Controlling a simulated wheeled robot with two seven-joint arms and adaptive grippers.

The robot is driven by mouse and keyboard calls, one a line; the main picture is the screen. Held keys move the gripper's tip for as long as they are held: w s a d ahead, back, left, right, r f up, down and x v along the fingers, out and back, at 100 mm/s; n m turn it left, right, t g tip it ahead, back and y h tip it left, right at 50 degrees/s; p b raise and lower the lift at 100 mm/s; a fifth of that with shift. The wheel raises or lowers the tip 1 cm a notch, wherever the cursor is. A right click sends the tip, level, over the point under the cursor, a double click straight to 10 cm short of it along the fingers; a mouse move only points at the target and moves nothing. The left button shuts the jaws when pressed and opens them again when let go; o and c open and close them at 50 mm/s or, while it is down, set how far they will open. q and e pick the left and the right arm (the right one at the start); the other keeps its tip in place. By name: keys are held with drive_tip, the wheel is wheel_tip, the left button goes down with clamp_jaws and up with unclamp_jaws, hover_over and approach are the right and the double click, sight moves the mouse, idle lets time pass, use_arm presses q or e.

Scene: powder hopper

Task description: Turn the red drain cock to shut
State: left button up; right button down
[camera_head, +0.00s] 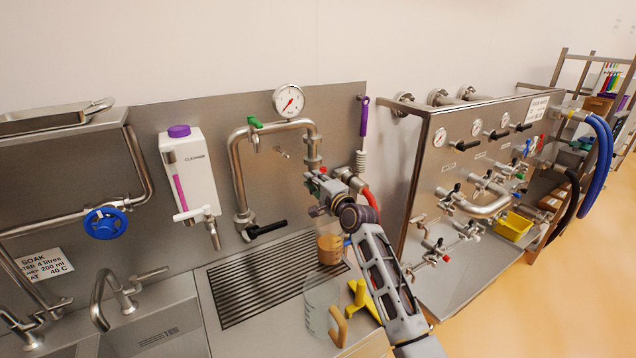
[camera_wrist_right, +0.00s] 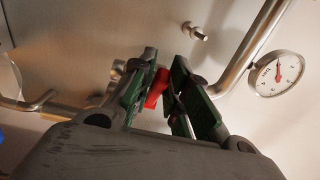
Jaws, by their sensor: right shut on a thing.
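The red drain cock (camera_wrist_right: 156,90) shows in the right wrist view as a small red handle between the two green-padded fingers of my right gripper (camera_wrist_right: 172,98). The fingers are shut on it. In the head view my right gripper (camera_head: 323,192) reaches the lower end of the steel pipe by the back panel. Only a small red part (camera_head: 322,170) of the cock shows there, above the fingers. The gripper hides most of the cock, and its exact angle cannot be told. My left gripper is not in view.
A pressure gauge (camera_head: 289,100) is above the pipe. A black-handled valve (camera_head: 265,229) is to the left. Below my right arm are a drain grating (camera_head: 250,285), a clear jug (camera_head: 318,312) and a yellow stand (camera_head: 362,300). A valve panel (camera_head: 408,190) stands close on the right.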

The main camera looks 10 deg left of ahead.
drive_tip(key=shift+a, duration=0.3)
drive_tip(key=shift+w+a, duration=0.35)
drive_tip(key=shift+a, duration=0.35)
drive_tip(key=shift+b+x, duration=0.3)
drive_tip(key=shift+x, duration=0.6)
drive_tip(key=shift+s+a, duration=0.1)
drive_tip(key=shift+a, duration=0.1)
drive_tip(key=c, duration=1.4)
unclamp_jaws()
drive_tip(key=shift+a, duration=0.1)
drive_tip(key=shift+o, duration=0.2)
drive_tip(key=shift+d, duration=0.25)
